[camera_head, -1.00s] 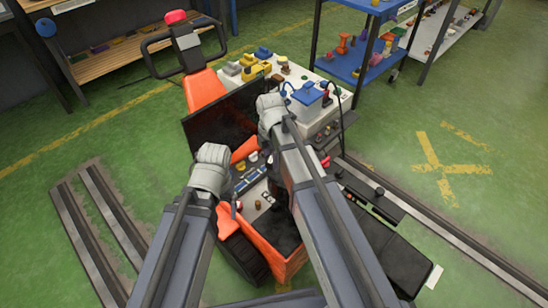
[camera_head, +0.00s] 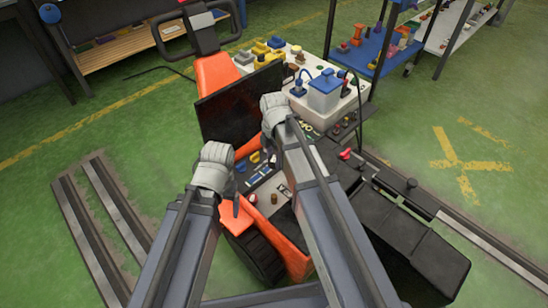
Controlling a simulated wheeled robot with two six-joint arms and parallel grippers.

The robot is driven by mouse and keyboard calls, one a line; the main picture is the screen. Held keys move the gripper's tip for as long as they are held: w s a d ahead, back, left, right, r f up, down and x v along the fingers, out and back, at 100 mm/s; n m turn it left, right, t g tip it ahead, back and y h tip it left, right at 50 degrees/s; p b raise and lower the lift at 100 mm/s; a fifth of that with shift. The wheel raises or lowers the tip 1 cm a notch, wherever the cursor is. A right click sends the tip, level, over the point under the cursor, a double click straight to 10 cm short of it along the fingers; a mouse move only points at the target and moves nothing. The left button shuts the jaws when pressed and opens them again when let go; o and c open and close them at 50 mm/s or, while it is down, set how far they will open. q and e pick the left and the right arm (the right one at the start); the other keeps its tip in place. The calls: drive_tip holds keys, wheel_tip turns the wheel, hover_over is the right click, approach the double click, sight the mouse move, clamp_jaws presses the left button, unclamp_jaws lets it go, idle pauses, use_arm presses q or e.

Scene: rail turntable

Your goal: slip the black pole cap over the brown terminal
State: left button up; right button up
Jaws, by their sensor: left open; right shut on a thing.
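A small brown post, which looks like the brown terminal (camera_head: 274,198), stands on a light panel in the orange vehicle's open bay, between my two forearms. My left gripper (camera_head: 237,204) is open, its visible tip pointing down left of that post. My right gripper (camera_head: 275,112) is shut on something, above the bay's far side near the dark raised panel. Its fingers and what they hold are hidden behind its wrist and forearm. I cannot make out the black pole cap for certain.
The orange vehicle (camera_head: 216,76) has a dark raised panel (camera_head: 238,106) beside the bay. A white cart with a blue-topped box (camera_head: 325,91) and small parts stands behind right. Black casing (camera_head: 415,245) lies right. Floor rails (camera_head: 105,215) run left; green floor is open beyond.

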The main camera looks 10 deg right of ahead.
drive_tip(key=b, duration=1.2)
approach(274, 196)
drive_tip(key=shift+f, duration=0.25)
wheel_tip(274, 196, down, 8)
drive_tip(key=b, duration=0.8)
drive_tip(key=shift+f+b, duration=0.1)
drive_tip(key=shift+b, duration=0.25)
drive_tip(key=shift+f, duration=0.15)
drive_tip(key=o, duration=1.3)
drive_tip(key=shift+c, duration=0.2)
wheel_tip(274, 196, up, 8)
drive_tip(key=p, duration=0.7)
drive_tip(key=shift+p, duration=0.3)
drive_tip(key=shift+f, duration=0.1)
